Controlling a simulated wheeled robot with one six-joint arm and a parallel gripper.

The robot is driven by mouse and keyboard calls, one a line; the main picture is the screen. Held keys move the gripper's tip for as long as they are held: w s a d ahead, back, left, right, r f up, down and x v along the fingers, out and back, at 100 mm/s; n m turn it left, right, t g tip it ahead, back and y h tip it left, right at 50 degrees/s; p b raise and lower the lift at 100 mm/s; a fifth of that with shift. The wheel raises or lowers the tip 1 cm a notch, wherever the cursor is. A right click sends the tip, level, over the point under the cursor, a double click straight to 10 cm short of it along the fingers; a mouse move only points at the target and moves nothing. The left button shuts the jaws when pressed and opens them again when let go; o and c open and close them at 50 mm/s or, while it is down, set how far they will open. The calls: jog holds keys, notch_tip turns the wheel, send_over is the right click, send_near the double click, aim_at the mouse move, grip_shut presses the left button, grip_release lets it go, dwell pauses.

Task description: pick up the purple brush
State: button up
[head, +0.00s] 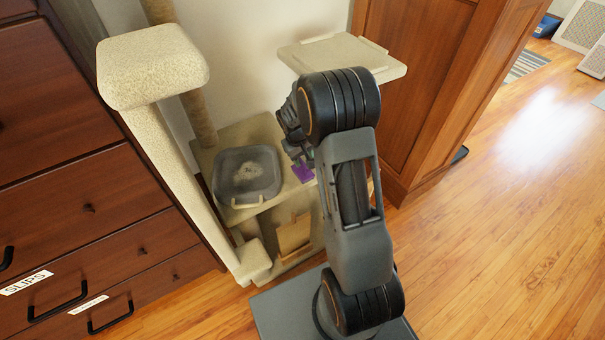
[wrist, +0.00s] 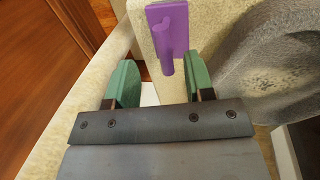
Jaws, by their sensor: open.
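The purple brush (wrist: 170,30) lies on a cream carpeted level of the cat tree (head: 225,137). In the wrist view its flat head is at the top and its handle points down toward my gripper (wrist: 160,85). My gripper is open, with its two green fingertips apart and the handle's end just beyond the gap between them, nearer the right finger. In the head view the brush (head: 302,172) shows partly, just below my gripper (head: 296,160). My arm hides part of that level.
A grey bowl-like bed (head: 246,176) sits left of the brush on the same level. A cream post with a padded top (head: 152,65) stands at left, and a higher cream platform (head: 342,54) is above. Wooden drawers (head: 80,200) are at left; open floor (head: 500,230) is at right.

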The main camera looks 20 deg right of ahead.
aim_at(304, 165)
jog(key=shift+w+d+f+b, duration=0.15)
jog(key=shift+f+b, duration=0.5)
jog(key=shift+f, duration=0.8)
jog(key=shift+d+f+b, duration=0.25)
jog(key=shift+f+b, duration=0.4)
jog(key=shift+f, duration=0.8)
jog(key=shift+c, duration=0.2)
grip_shut()
